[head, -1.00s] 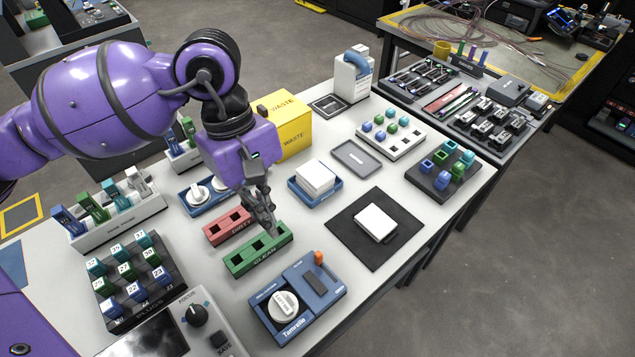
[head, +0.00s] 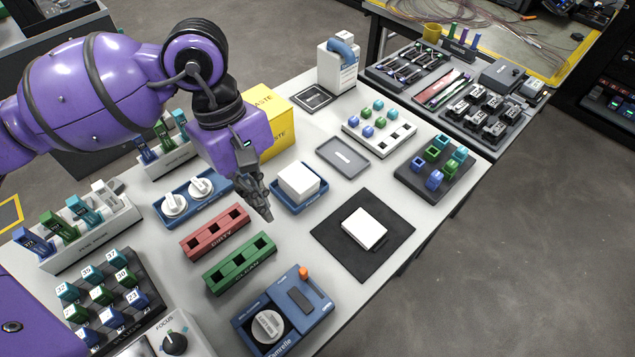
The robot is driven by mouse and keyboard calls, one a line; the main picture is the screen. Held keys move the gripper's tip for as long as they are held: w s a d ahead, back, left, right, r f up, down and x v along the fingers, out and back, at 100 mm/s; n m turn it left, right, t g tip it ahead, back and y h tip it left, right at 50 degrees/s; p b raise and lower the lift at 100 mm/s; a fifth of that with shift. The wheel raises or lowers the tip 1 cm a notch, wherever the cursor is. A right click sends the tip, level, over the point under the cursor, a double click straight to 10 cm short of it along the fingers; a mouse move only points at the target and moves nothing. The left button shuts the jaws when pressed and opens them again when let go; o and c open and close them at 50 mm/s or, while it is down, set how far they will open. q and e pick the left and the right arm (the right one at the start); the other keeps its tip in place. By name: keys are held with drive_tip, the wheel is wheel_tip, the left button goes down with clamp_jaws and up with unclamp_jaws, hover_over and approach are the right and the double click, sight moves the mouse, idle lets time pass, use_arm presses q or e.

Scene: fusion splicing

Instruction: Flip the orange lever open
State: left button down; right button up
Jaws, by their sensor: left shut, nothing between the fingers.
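The orange lever (head: 303,272) is a small knob at the back right corner of a blue device (head: 318,309) near the front edge of the table. The device also carries a white round dial (head: 268,326) and a dark grey pad. The lever's exact position, open or closed, is too small to tell. My left gripper (head: 267,215) is shut and empty. It points down above the table, behind the device and the green CLEAN rack, well apart from the lever. My right gripper is not in view.
The green CLEAN rack (head: 240,263) and red DIRTY rack (head: 214,233) stand left of the device. A black mat with a white block (head: 364,228) lies to its right. A blue tray with a white stack (head: 298,183) and a yellow WASTE box (head: 268,119) stand behind.

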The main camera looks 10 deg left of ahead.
sight(303, 274)
use_arm(q)
drive_tip(key=x, duration=0.8)
drive_tip(key=shift+s+d+f+p, duration=0.15)
drive_tip(key=shift+s+f+p, duration=0.1)
drive_tip(key=shift+f+p, duration=0.05)
drive_tip(key=shift+s+d+r+p, duration=0.1)
drive_tip(key=shift+s+d+p, duration=0.2)
drive_tip(key=shift+d, duration=0.2)
drive_tip(key=shift+s+d+r+p, duration=0.1)
drive_tip(key=shift+s+d+p, duration=0.05)
drive_tip(key=shift+s+d, duration=0.45)
drive_tip(key=shift+d, duration=0.15)
drive_tip(key=shift+s+d+f, duration=0.1)
drive_tip(key=shift+s+d, duration=0.05)
drive_tip(key=shift+d, duration=0.05)
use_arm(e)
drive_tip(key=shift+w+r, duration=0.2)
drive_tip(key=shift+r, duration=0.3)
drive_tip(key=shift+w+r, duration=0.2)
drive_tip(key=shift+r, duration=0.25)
